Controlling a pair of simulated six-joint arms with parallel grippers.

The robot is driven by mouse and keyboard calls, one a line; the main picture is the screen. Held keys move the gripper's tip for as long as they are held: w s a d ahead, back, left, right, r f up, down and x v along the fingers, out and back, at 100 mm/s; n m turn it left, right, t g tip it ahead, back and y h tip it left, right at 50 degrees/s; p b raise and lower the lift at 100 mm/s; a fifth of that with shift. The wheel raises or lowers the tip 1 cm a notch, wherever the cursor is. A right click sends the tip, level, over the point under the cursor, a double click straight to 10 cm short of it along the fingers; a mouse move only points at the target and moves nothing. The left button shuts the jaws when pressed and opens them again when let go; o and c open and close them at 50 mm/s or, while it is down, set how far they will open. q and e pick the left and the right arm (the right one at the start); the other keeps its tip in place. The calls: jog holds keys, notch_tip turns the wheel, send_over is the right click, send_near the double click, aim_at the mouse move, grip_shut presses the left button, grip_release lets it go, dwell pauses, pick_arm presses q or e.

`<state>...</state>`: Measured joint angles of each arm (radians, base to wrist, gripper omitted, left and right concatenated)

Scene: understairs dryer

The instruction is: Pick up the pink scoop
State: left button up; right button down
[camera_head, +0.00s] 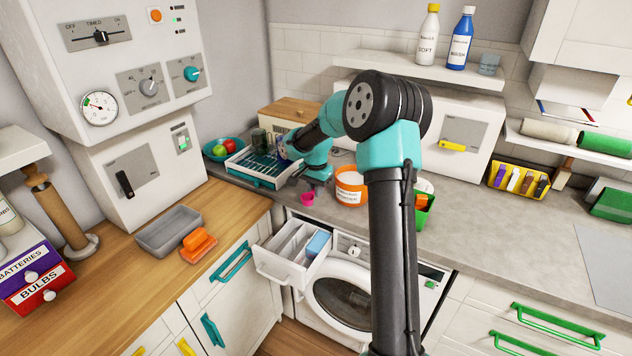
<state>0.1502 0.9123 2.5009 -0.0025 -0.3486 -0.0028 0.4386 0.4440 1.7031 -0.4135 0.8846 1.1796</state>
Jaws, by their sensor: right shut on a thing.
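The pink scoop (308,198) is small in the head view, at the grey worktop above the open washer drawer. My right gripper (314,186) is right at the scoop, pointing down, and is shut on it. The fingers are small and partly hidden by the wrist, so the exact hold is hard to see. I cannot tell whether the scoop touches the worktop. My left gripper is not in view.
An orange-and-white tub (350,188) stands just right of the scoop. A teal-edged dish rack (255,170) lies to the left, with a teal bowl (223,150) of fruit beyond. The washer drawer (292,255) stands open below. A grey tray (168,231) sits on the wooden counter.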

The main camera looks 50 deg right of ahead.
jog(key=shift+s+a+r, duration=0.15)
jog(key=shift+s+a, duration=0.75)
jog(key=shift+a, duration=0.15)
jog(key=shift+s+a+r, duration=0.15)
jog(key=shift+s+a, duration=0.75)
jog(key=shift+a, duration=0.1)
jog(key=shift+w, duration=0.1)
